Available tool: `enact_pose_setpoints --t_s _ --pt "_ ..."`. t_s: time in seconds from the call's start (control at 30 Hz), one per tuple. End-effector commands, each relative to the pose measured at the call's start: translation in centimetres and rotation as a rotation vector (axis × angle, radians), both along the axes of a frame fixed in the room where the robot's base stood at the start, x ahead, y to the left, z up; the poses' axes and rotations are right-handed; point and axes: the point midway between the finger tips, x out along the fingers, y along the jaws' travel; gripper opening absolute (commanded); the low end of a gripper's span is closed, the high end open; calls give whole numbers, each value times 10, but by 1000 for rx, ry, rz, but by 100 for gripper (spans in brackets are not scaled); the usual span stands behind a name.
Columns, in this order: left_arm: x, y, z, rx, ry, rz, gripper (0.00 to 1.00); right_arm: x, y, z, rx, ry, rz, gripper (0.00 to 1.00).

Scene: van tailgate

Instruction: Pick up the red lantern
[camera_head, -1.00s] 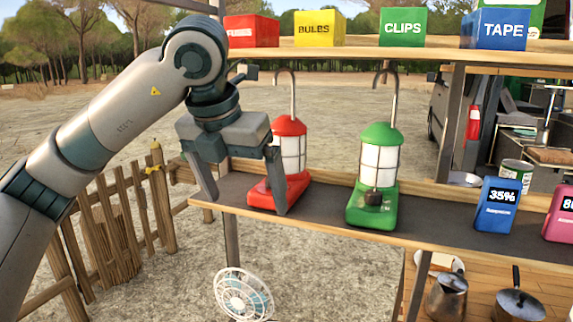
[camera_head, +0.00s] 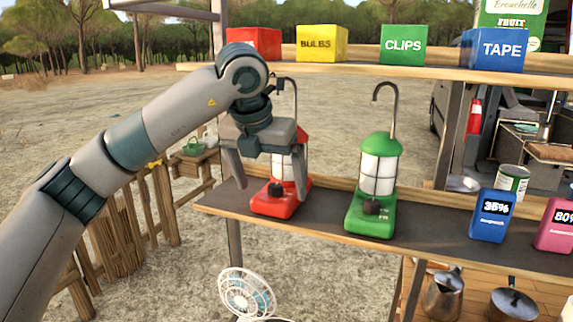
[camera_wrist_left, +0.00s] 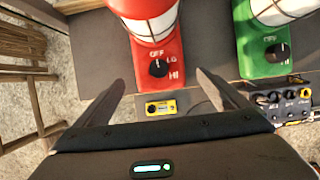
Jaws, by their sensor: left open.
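The red lantern (camera_head: 277,204) stands upright on the dark lower shelf, with a caged white globe, a hooked handle and a black knob on its base. My left gripper (camera_head: 271,187) is open in front of it and hides part of its top and globe. In the left wrist view the lantern's red base (camera_wrist_left: 158,62) lies ahead of and between the two spread fingers (camera_wrist_left: 160,88), with its knob facing me. The fingers do not appear to be closed on it. My right gripper is not in view.
A green lantern (camera_head: 370,216) stands just right of the red one. Blue (camera_head: 492,216) and pink (camera_head: 555,232) devices sit farther right. Labelled boxes (camera_head: 404,45) line the upper shelf. A small yellow device (camera_wrist_left: 160,107) shows below the red base. A white fan (camera_head: 246,293) stands below.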

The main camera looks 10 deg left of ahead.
Motion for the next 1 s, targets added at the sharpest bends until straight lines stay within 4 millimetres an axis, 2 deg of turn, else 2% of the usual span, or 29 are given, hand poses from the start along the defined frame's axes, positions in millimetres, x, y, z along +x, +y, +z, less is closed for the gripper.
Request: enact_pose_setpoints --t_s 0.13,0.5,0.67,1.0 --pt "11 -2 1 -1 0 0 94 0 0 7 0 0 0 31" --pt "13 -3 0 -1 -1 0 94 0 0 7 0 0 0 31" --pt "21 -5 2 0 1 -1 94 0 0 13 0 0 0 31" --pt "38 -7 -36 -1 2 0 94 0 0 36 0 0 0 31"
